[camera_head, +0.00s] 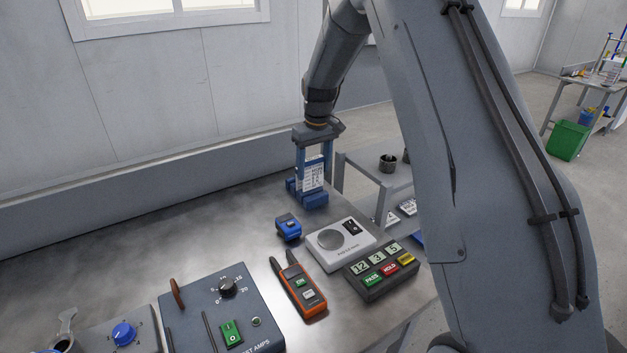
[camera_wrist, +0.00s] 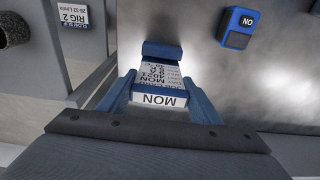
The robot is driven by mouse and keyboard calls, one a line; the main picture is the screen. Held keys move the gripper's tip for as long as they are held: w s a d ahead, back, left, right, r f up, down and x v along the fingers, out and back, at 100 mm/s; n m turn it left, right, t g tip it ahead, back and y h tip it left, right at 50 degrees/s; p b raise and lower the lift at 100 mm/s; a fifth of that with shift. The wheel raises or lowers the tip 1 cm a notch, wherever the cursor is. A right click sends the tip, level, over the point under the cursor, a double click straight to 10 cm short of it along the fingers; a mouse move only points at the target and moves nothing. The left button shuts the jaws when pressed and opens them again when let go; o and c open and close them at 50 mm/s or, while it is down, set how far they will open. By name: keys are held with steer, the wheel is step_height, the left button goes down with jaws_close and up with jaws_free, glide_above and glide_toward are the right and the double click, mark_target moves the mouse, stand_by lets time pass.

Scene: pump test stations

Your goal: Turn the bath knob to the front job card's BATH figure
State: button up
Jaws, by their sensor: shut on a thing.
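My gripper (camera_head: 311,190) points down over the back of the bench and is shut on a card holder with a blue base and white printed cards (camera_head: 314,173). In the wrist view the cards (camera_wrist: 158,78) sit between my blue fingers. Their front label reads "MON" as pictured, or "NOW" turned over. A blue knob (camera_head: 123,332) is on a grey panel at the lower left, far from my gripper. I cannot read its label or tell whether it is the bath knob.
On the bench stand a small blue device (camera_head: 288,227), a white scale (camera_head: 341,239), a timer box (camera_head: 381,270), an orange meter (camera_head: 300,288) and a test amps box (camera_head: 222,310).

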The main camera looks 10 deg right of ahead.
mark_target(314, 176)
steer(key=shift+f+p, duration=0.75)
steer(key=shift+f, duration=1.5)
steer(key=shift+f, duration=0.15)
steer(key=o, duration=1)
steer(key=shift+o, duration=0.2)
